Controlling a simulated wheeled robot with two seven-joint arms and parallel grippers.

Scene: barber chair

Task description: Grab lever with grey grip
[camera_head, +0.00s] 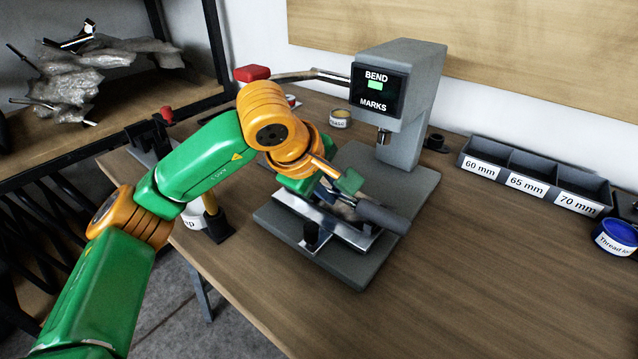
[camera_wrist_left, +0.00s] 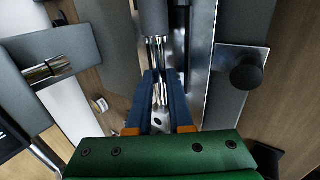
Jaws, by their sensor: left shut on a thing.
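The lever's dark grey grip (camera_head: 381,215) is a cylinder over the front part of the press base, pointing to the lower right. In the left wrist view the grey grip (camera_wrist_left: 153,17) is at the top, with the lever's metal rod (camera_wrist_left: 158,50) running down from it. The right gripper is not in view.
The grey press (camera_head: 412,80) with a "BEND MARKS" screen stands behind the lever. Its other handle has a red knob (camera_head: 252,73). A labelled bin tray (camera_head: 508,162) and a blue tin (camera_head: 614,238) are at the right. The front right table is clear.

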